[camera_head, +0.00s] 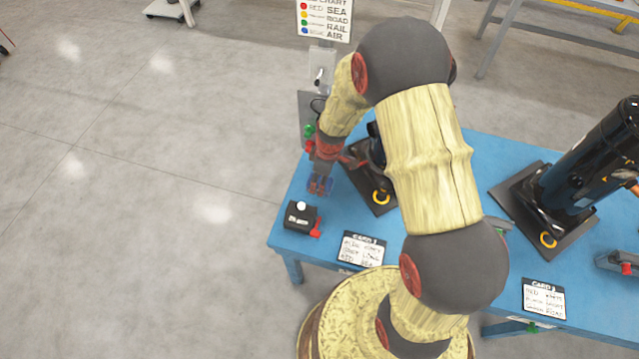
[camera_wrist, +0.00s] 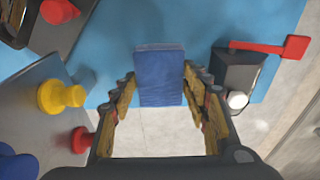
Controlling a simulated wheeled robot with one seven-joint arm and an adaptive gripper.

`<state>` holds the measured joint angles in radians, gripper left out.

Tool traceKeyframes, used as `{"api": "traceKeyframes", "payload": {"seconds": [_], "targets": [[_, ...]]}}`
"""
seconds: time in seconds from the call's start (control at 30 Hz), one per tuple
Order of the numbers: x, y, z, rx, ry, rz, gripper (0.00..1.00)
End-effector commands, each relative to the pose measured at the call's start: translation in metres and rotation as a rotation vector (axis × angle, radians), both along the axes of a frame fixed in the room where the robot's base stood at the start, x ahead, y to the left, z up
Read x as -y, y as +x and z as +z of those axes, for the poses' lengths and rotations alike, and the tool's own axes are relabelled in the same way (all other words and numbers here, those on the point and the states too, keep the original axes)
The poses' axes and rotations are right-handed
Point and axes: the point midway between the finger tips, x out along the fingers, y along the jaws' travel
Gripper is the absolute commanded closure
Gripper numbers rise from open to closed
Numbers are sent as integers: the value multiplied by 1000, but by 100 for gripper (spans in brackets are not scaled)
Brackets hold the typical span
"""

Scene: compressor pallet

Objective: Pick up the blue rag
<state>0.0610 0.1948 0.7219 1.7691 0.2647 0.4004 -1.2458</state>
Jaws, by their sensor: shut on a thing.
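The blue rag (camera_wrist: 160,78) is a folded, roughly rectangular block of blue cloth between the two fingers of my gripper (camera_wrist: 160,100) in the wrist view. The fingers press on its left and right sides. In the head view my gripper (camera_head: 321,180) is at the left end of the blue table (camera_head: 338,210), and the rag (camera_head: 320,186) shows small and dark blue at its tip. I cannot tell how high the rag is above the table.
A black box with a white button and red lever (camera_head: 301,217) stands near the table's left corner. A card (camera_head: 361,248) lies beside it. A post with coloured buttons (camera_head: 309,130) and a black compressor (camera_head: 375,150) are close behind my gripper. Open floor lies left.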

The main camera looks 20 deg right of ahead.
Motion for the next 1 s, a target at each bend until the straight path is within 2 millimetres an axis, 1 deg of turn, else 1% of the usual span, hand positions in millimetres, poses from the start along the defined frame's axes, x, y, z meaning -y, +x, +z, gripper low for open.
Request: {"api": "traceKeyframes", "payload": {"seconds": [0.03,0.23,0.3,0.4,0.6,0.8,1.0], "targets": [[8,-9,14,0,0,-6,75],[33,-39,61,0,0,-5,75],[46,-54,66,-2,0,-7,75],[60,-71,75,-1,0,-7,75],[80,-94,87,-2,0,-5,75],[87,-105,92,-3,0,-2,75],[88,-106,92,-3,0,-1,75]]}}
